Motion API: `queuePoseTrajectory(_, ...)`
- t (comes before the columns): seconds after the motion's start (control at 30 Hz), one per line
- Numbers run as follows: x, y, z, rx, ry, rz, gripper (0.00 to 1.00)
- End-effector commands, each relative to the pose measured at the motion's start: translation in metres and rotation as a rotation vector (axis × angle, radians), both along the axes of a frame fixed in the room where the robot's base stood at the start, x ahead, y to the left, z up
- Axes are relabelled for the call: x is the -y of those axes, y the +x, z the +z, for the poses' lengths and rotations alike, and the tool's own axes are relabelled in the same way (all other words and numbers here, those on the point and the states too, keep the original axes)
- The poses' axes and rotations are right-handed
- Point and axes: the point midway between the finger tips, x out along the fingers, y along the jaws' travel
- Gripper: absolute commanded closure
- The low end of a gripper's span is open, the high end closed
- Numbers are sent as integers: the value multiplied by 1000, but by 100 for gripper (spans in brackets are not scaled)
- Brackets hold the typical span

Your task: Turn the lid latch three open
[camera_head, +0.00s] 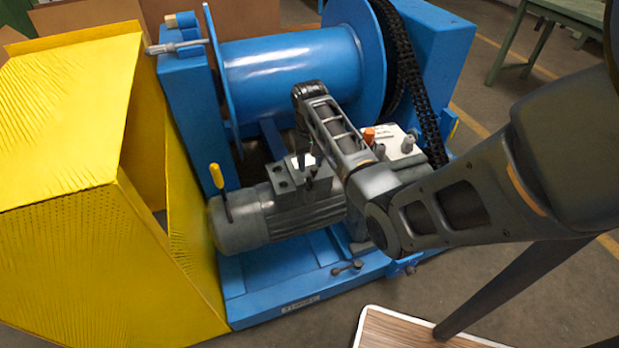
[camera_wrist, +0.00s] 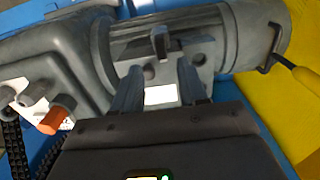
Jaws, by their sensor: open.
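The grey motor (camera_head: 245,218) lies on the blue base, with a grey terminal box (camera_head: 285,180) on top. In the wrist view, the box's grey plate (camera_wrist: 174,72) has round dark spots. A small dark upright latch-like piece (camera_wrist: 160,42) stands at its far edge; I cannot tell which numbered latch it is. My gripper (camera_wrist: 156,72) is open, its two fingers apart and pointing at the plate, with the latch-like piece just beyond and between the tips. I see nothing held. In the head view my gripper (camera_head: 311,172) is over the box, partly hiding it.
A blue drum (camera_head: 290,70) and black chain (camera_head: 418,85) stand behind. A yellow guard (camera_head: 70,190) is at the left. A yellow-handled lever (camera_head: 217,178) rises at the motor's left end. An orange knob (camera_head: 369,135) sits on the grey gearbox right of my gripper.

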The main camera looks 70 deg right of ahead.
Motion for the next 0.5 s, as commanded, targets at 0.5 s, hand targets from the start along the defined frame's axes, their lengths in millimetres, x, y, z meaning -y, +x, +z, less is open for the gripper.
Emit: queuePoseTrajectory(0.5, -1, 0, -68, 1, 0, 1, 57)
